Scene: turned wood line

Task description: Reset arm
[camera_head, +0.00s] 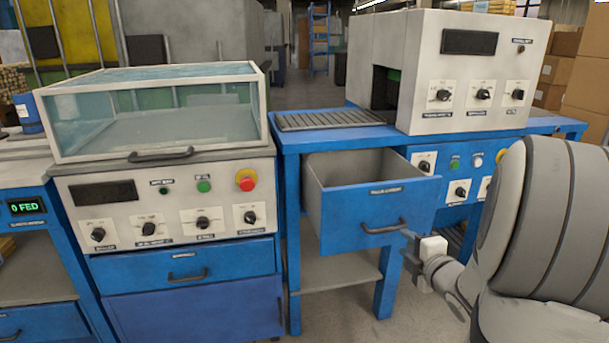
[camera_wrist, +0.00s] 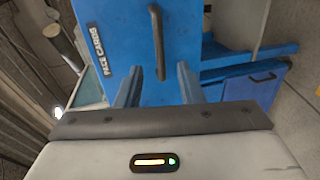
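My arm reaches in from the right in the head view, and my gripper (camera_head: 408,247) is just below and right of an open drawer's handle. In the wrist view my gripper (camera_wrist: 159,84) has its two fingers spread apart, with nothing between them. The blue drawer front (camera_head: 350,216) faces me, and its grey handle (camera_head: 383,228) appears clear of the fingers. In the wrist view the labelled blue front (camera_wrist: 115,45) and the dark handle (camera_wrist: 157,42) lie beyond the fingertips.
The drawer juts from a blue bench under a roller bed (camera_head: 330,119). A grey machine (camera_head: 455,75) with knobs stands on the bench. A glass-lidded machine (camera_head: 160,110) with a red button (camera_head: 246,180) stands at left. Cardboard boxes (camera_head: 585,85) are stacked at right.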

